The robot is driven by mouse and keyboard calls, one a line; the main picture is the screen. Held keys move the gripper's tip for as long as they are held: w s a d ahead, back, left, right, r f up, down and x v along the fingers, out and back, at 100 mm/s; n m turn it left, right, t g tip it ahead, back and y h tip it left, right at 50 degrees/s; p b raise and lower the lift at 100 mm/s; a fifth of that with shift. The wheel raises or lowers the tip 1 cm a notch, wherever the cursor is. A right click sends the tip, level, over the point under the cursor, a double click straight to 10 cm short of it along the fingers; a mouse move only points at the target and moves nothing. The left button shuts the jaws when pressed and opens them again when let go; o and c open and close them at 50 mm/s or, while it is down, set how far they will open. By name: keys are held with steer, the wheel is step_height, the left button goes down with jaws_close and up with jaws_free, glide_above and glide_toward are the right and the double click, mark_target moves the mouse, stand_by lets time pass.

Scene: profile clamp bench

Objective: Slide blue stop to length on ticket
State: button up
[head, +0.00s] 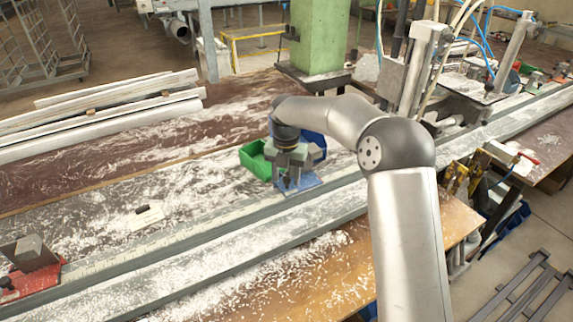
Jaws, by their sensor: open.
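The blue stop (312,180) sits on the long grey rail (190,236), near the middle of the bench. My gripper (289,184) points down at the blue stop, its fingers apart. The fingers hide part of the stop, and I cannot tell whether they touch it. A small white slip (142,217), which looks like the ticket, lies on the bench to the left with a dark block (142,209) on it. Its writing is too small to read.
A green bin (254,160) stands just behind my gripper, with a blue bin (318,140) beside it. A red clamp (32,280) sits at the rail's left end. White profiles (100,125) lie at the back left. A green post (320,38) rises behind. White shavings cover the bench.

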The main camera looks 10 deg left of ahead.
step_height(320, 180, up, 17)
steer(key=shift+r, duration=0.15)
steer(key=shift+c, duration=0.2)
